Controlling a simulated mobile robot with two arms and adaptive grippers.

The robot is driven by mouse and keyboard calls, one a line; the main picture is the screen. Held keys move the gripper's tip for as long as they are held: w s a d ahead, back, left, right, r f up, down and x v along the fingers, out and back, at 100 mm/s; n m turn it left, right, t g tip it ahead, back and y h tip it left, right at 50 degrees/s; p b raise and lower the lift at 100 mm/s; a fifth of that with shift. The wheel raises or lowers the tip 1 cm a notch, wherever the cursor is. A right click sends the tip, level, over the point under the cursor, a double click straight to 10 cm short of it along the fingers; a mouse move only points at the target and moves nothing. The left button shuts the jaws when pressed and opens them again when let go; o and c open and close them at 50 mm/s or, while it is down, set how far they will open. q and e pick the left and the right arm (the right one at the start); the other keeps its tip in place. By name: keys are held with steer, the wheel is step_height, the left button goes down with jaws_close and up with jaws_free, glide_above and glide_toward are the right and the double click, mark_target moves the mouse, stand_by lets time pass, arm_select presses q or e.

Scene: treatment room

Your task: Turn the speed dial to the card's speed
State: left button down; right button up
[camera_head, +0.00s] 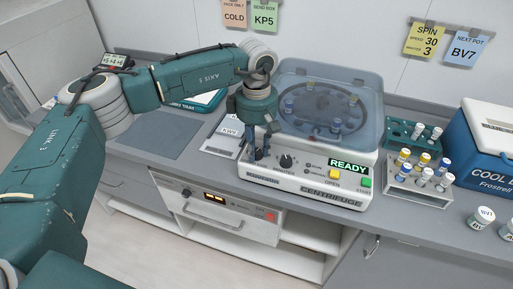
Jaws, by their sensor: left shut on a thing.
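A second black dial (286,161), labelled minutes, shows just right of the gripper. My right gripper is not in view.
A yellow OPEN button (333,175) and a green button (366,183) sit on the panel's right. Racks with capped tubes (420,187), a blue cool box (480,145) and white pots (482,217) stand to the right. A grey mat (160,136) lies left.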

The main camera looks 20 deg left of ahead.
mark_target(256, 151)
arm_select(q)
steer(key=c, duration=1.4)
jaws_free()
steer(key=shift+r, duration=0.1)
step_height(256, 151, up, 12)
